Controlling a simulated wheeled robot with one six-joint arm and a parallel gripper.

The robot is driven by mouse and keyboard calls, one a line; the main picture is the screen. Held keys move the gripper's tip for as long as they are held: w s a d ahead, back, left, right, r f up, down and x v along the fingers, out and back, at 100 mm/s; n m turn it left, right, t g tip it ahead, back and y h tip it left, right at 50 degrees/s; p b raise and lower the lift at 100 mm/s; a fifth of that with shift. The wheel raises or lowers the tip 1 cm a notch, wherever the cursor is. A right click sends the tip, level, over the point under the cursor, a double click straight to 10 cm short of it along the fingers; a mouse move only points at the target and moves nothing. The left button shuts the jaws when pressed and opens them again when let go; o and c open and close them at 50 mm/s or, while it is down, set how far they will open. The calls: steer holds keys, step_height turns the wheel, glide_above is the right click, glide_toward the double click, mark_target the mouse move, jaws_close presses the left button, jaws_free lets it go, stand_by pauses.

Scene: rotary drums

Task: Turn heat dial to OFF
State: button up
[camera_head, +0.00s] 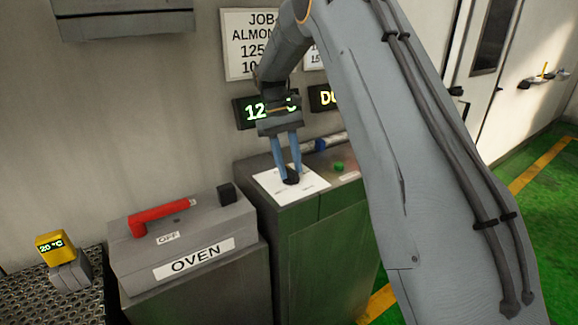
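The heat dial (292,181) is a small black knob on a white plate (309,187) on top of the grey-green cabinet. My gripper (290,175) points down with its two blue fingers apart. The fingertips are right at the dial, one toward each side of it. I cannot tell whether they press on it or stand just clear. The dial's pointer and its markings are too small or hidden to read.
A green button (338,167) and a blue part (320,145) are right of the dial. The oven box (190,240) with a red lever (160,215), labelled OFF, stands left. A lit display (246,113) behind my gripper is partly covered. A yellow 20 °C gauge (52,246) is far left.

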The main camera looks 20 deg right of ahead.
steer(key=b+v, duration=0.2)
steer(key=v, duration=0.5)
steer(key=shift+r+b, duration=0.35)
steer(key=shift+r, duration=0.05)
steer(key=shift+a, duration=0.2)
